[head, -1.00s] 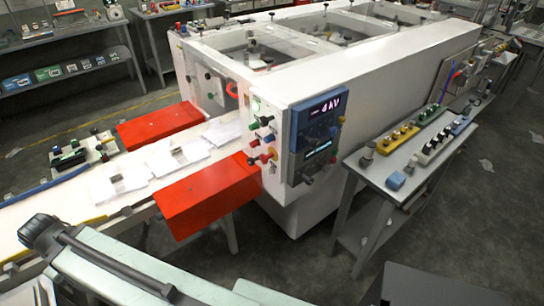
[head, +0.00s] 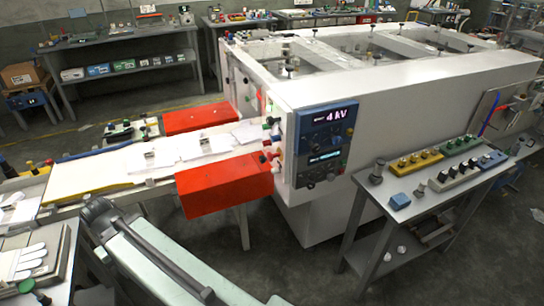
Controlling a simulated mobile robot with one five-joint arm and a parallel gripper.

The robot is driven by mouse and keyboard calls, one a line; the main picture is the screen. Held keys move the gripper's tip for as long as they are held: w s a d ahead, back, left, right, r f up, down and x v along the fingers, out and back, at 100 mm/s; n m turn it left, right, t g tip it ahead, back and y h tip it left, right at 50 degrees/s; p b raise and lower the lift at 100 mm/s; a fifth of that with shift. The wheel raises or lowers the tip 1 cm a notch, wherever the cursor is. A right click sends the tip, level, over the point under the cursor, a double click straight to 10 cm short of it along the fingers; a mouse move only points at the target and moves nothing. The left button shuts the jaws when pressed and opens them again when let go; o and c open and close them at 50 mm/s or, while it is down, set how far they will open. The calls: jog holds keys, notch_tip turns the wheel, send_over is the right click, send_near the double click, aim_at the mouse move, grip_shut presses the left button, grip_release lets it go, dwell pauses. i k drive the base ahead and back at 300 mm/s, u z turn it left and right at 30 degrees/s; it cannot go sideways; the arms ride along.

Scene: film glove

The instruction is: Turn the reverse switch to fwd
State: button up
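A blue-and-dark control panel (head: 325,143) is on the front corner of the white machine (head: 400,105), with lit displays and small knobs. A dark knob (head: 310,184) sits at the panel's lower edge. Several coloured buttons and knobs (head: 271,148) stick out of the machine's side face left of the panel. The controls are too small to read, so I cannot tell which is the reverse switch or where it points.
Red covers (head: 225,187) flank the pale conveyor (head: 95,175). A grey table (head: 415,205) with several coloured switch blocks stands right of the panel. White gloves (head: 20,262) lie at far left.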

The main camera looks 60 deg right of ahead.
aim_at(263, 159)
jog(key=u, duration=0.25)
jog(key=i, duration=0.95)
jog(key=z, duration=0.25)
